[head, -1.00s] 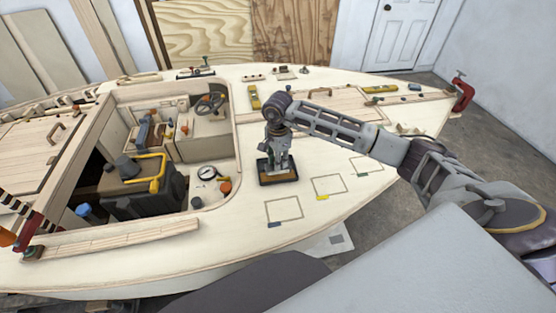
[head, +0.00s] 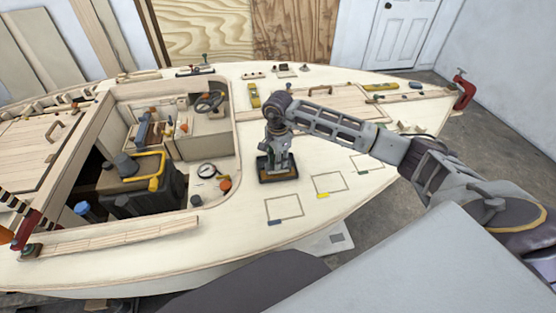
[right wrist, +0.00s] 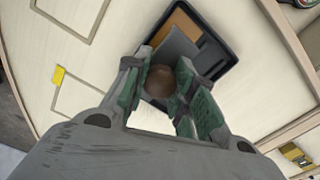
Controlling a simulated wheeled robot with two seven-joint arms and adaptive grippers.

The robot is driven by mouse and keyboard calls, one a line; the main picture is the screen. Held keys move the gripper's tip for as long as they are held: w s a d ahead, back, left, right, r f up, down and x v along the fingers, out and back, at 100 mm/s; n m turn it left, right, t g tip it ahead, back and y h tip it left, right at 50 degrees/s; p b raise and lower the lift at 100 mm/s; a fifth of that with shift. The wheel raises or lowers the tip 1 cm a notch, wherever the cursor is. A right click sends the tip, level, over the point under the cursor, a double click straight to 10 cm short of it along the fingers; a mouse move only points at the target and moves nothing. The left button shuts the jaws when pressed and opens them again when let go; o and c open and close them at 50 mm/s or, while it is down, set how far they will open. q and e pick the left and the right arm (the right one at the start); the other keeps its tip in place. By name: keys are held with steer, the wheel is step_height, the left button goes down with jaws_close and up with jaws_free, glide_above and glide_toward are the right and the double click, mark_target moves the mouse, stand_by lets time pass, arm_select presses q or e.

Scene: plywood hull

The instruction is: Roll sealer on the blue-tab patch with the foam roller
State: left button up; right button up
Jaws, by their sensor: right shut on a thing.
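My right gripper (head: 278,160) is over the small dark tray (head: 278,181) on the deck. In the right wrist view its green-padded fingers (right wrist: 160,82) are shut on the foam roller's round brown handle (right wrist: 159,79). A grey part, perhaps the roller head, lies below in the tray (right wrist: 229,58), beside an amber-brown area (right wrist: 173,31). I cannot tell whether the foam touches the sealer. The blue-tab patch (head: 284,208) is an outlined square nearer me, with a blue tab (head: 275,222) at its lower left edge. My left gripper is not in view.
A yellow-tab patch (head: 329,183) and a green-tab patch (head: 367,165) lie to the right on the pale deck. The deck between tray and blue-tab patch is clear.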

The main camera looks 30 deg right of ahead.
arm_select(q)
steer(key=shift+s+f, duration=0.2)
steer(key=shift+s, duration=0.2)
arm_select(e)
steer(key=shift+f, duration=0.15)
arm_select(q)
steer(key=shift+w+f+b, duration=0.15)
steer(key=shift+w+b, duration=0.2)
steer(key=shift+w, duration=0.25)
arm_select(e)
steer(key=shift+f, duration=0.25)
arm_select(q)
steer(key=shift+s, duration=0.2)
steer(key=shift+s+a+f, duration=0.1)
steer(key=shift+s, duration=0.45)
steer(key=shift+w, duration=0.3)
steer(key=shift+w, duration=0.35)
arm_select(e)
steer(key=shift+s+f, duration=0.1)
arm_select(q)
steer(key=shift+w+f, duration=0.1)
